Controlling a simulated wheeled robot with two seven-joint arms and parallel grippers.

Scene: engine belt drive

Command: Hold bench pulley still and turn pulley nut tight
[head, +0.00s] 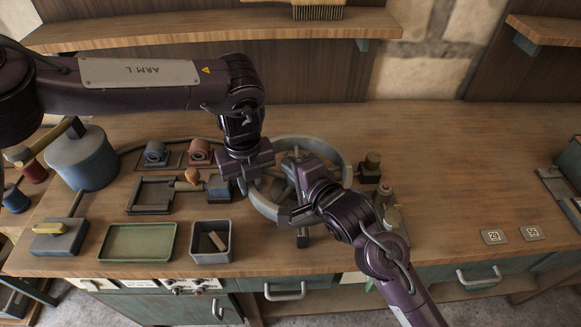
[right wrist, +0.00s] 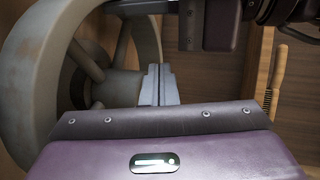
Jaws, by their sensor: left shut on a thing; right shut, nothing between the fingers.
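The bench pulley is a large grey spoked wheel (head: 345,160) near the middle of the bench. Its rim, spokes and hub also fill the left of the right wrist view (right wrist: 22,95). My left gripper (head: 243,187) reaches down to the wheel's left rim and is shut on it; the contact is partly hidden. My right gripper (head: 284,188) is over the wheel's middle. In the right wrist view its fingers (right wrist: 158,82) are together and empty, beside the hub. I cannot make out the pulley nut; the fingers may hide it.
Left of the wheel are a green tray (head: 137,257), a small grey bin (head: 194,254) and a blue-grey canister (head: 83,163). Small bottles (head: 391,218) stand close to my right arm. The bench's right middle is clear.

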